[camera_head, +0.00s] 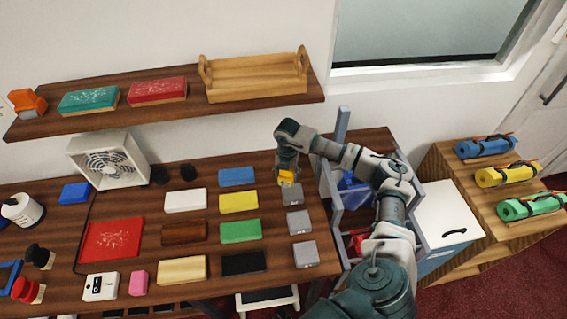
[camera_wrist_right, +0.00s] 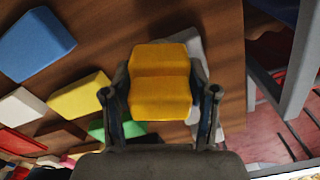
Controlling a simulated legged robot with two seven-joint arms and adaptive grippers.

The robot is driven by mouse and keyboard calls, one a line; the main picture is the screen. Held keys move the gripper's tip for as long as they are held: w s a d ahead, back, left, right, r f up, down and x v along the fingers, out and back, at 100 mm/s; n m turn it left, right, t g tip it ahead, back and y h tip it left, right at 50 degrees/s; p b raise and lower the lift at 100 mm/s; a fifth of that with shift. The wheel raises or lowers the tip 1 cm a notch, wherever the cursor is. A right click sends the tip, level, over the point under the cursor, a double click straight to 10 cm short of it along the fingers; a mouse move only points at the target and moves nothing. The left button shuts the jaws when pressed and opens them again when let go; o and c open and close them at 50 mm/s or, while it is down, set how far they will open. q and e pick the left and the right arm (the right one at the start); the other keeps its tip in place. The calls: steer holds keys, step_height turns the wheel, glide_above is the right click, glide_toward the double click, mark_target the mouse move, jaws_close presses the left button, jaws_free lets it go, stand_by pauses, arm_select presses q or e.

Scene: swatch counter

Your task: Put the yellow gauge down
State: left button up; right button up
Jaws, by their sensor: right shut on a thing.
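The yellow gauge (camera_head: 287,177) is a small orange-yellow stepped block. My right gripper (camera_head: 286,168) is shut on it, pointing down over the right part of the wooden counter, just behind the column of grey blocks (camera_head: 292,195). In the right wrist view the gauge (camera_wrist_right: 160,75) sits between the two fingers of my gripper (camera_wrist_right: 160,98), with a pale block (camera_wrist_right: 196,48) partly hidden behind it. I cannot tell whether the gauge touches anything below. My left gripper is not in view.
Blue (camera_head: 237,176), yellow (camera_head: 238,201) and green (camera_head: 240,231) blocks lie left of the grey column. A grey-blue frame (camera_head: 334,185) stands close on the right. A shelf with a wooden tray (camera_head: 257,84) hangs above. Bare wood shows between the blocks.

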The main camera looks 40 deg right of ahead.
steer(key=w+d, duration=0.3)
steer(key=w, duration=0.1)
steer(key=w+d+f, duration=0.1)
steer(key=w+d, duration=0.1)
steer(key=w, duration=0.1)
steer(key=shift+d, duration=0.3)
steer(key=shift+w+d, duration=0.1)
steer(key=shift+d, duration=0.2)
steer(key=shift+d+f, duration=0.1)
steer(key=shift+f, duration=0.25)
step_height(320, 180, down, 2)
steer(key=shift+f, duration=0.15)
steer(key=shift+a+f, duration=0.2)
steer(key=shift+f, duration=0.1)
steer(key=shift+a, duration=0.15)
steer(key=o, duration=1)
steer(key=shift+d+f, duration=0.1)
steer(key=shift+d, duration=0.1)
